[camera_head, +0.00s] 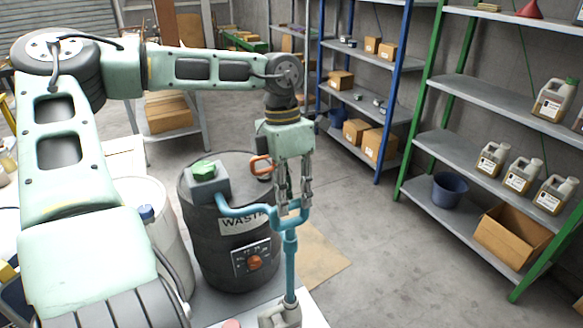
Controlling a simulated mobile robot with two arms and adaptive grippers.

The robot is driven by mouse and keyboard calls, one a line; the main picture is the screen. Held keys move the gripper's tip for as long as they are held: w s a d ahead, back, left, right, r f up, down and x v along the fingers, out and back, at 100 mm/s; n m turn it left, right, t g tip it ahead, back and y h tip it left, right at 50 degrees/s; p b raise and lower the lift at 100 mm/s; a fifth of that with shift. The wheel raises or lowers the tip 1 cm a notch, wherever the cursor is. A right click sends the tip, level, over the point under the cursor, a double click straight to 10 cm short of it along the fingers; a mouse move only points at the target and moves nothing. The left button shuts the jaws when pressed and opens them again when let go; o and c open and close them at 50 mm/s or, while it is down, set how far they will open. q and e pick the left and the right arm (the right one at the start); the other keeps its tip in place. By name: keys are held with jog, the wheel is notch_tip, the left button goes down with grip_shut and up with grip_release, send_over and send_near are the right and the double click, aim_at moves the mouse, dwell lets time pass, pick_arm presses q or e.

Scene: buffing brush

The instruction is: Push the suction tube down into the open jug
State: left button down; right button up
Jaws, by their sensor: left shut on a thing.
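The teal suction tube (290,262) stands upright with a forked top, and a teal hose (237,211) runs from it left to the dark drum. My left gripper (292,205) points down and is shut on the tube's forked top. The grey jug (279,317) is at the bottom edge, mostly cut off by the frame. The tube's lower end meets the jug's mouth; I cannot tell how far inside it is. My right gripper is not in view.
The dark waste drum (213,255) stands just left of the tube, with a grey box and green knob (204,169) on top. A white container (160,225) with a blue cap is further left. Shelves (470,150) with jugs and boxes stand right. Floor between is mostly clear.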

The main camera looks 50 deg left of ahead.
aim_at(290, 208)
pick_arm(q)
notch_tip(290, 208, down, 2)
jog(key=shift+f+b, duration=0.1)
jog(key=shift+b, duration=0.25)
jog(key=shift+f+b, duration=0.45)
jog(key=shift+f, duration=0.05)
jog(key=shift+s+f, duration=0.1)
jog(key=shift+f, duration=0.1)
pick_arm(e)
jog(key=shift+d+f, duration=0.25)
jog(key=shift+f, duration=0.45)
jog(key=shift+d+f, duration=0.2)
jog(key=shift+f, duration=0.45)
pick_arm(q)
jog(key=c, duration=1.6)
grip_release()
jog(key=shift+a, duration=0.1)
jog(key=shift+c, duration=0.2)
jog(key=shift+r, duration=0.1)
jog(key=shift+r, duration=0.25)
notch_tip(290, 208, up, 11)
jog(key=a, duration=0.2)
jog(key=shift+w, duration=0.4)
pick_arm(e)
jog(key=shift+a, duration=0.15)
